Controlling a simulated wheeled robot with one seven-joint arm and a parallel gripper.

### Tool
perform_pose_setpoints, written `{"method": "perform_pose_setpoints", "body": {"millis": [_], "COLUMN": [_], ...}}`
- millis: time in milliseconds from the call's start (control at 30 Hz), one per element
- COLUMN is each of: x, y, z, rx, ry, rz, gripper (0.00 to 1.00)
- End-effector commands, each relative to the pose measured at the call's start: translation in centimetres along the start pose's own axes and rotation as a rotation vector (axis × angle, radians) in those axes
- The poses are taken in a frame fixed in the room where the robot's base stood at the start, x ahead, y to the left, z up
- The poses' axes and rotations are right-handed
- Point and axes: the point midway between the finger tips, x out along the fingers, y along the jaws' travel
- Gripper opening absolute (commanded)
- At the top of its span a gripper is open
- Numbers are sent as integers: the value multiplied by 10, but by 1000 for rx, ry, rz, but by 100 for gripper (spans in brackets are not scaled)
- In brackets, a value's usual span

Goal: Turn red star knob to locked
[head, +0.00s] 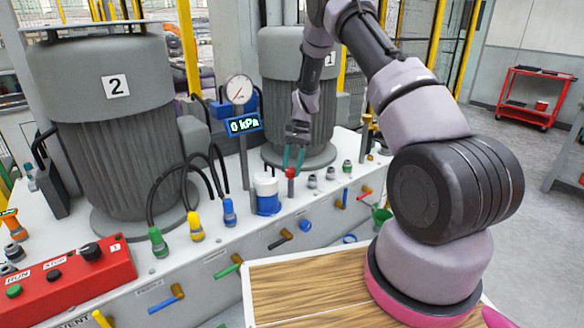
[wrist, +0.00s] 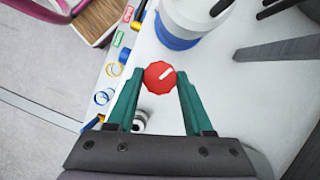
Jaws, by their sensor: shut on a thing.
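The red star knob (wrist: 159,77) has a white pointer mark and sits between the green fingertips of my gripper (wrist: 160,80) in the wrist view. The fingers touch it on both sides. In the wrist view, the white mark points toward the upper right. In the head view the knob (head: 292,173) is a small red cap on a short post, and my gripper (head: 294,160) reaches down onto it from above. A green and a red label (wrist: 127,12) lie to the upper left in the wrist view; their words are too small to read.
A white and blue cylinder (head: 267,193) stands just left of the knob. A gauge (head: 239,90) and a 0 kPa display (head: 244,124) rise behind. Large grey motor 2 (head: 105,120) stands left. Coloured hose fittings (head: 194,226) and levers (head: 282,239) line the bench front.

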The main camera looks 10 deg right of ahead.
Motion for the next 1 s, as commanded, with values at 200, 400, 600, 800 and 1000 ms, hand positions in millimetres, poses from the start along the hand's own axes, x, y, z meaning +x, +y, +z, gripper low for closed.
{"method": "perform_pose_setpoints", "body": {"millis": [200, 400, 600, 800, 1000], "x": [-1, 0, 0, 0, 0], "y": [-2, -2, -2, -3, -3], "z": [-1, 0, 0, 0, 0], "rx": [-175, -301, -383, -423, -434], "ry": [2, 2, 2, 2, 2], "rz": [71, 124, 159, 175, 179], "gripper": [0, 0, 0, 0, 0]}}
